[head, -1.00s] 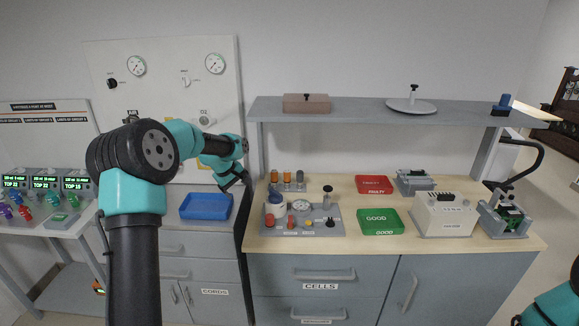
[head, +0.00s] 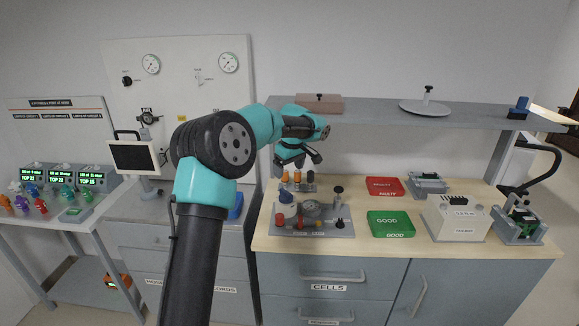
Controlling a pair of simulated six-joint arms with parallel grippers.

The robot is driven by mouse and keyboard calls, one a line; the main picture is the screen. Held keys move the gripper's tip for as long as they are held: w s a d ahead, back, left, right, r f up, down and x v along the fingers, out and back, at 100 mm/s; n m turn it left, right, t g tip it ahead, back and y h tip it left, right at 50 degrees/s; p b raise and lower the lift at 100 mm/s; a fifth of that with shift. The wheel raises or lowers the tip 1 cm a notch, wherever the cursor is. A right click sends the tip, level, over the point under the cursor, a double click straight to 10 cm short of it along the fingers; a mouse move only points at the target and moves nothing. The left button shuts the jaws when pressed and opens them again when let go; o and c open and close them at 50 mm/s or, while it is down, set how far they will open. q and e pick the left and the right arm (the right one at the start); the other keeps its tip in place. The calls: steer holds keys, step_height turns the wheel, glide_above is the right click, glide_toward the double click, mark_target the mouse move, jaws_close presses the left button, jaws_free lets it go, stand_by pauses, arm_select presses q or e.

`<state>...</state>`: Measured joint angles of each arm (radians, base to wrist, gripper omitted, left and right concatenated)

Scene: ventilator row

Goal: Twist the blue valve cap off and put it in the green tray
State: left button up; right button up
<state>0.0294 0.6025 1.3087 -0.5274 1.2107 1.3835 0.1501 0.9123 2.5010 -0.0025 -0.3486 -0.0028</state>
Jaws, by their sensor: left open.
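A blue cap (head: 286,197) sits on top of a pale cylindrical fitting at the left of the grey fixture plate on the wooden worktop. The green tray (head: 390,232), labelled GOOD, lies flat to the right of that plate and looks empty. My left gripper (head: 298,163) is open and empty. In the picture it shows above the cap, in front of the shelf and the back part of the worktop. It is apart from the cap. My right gripper is out of view.
The grey fixture plate (head: 318,231) also carries a round gauge (head: 312,208) and several knobs. A small stand with orange parts is behind it. A red tray (head: 385,187) lies behind the green one, and a white box (head: 457,218) stands right. A shelf (head: 380,108) spans above.

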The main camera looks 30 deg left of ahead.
mark_target(286, 191)
arm_select(q)
steer(key=f, duration=0.3)
steer(key=a+f, duration=0.1)
steer(key=f, duration=0.7)
steer(key=shift+w+a+f, duration=0.1)
steer(key=shift+w+a, duration=0.2)
steer(key=c, duration=0.9)
steer(key=shift+n+g, duration=0.4)
steer(key=shift+n, duration=1.9)
steer(key=n, duration=0.4)
steer(key=shift+n+g, duration=0.3)
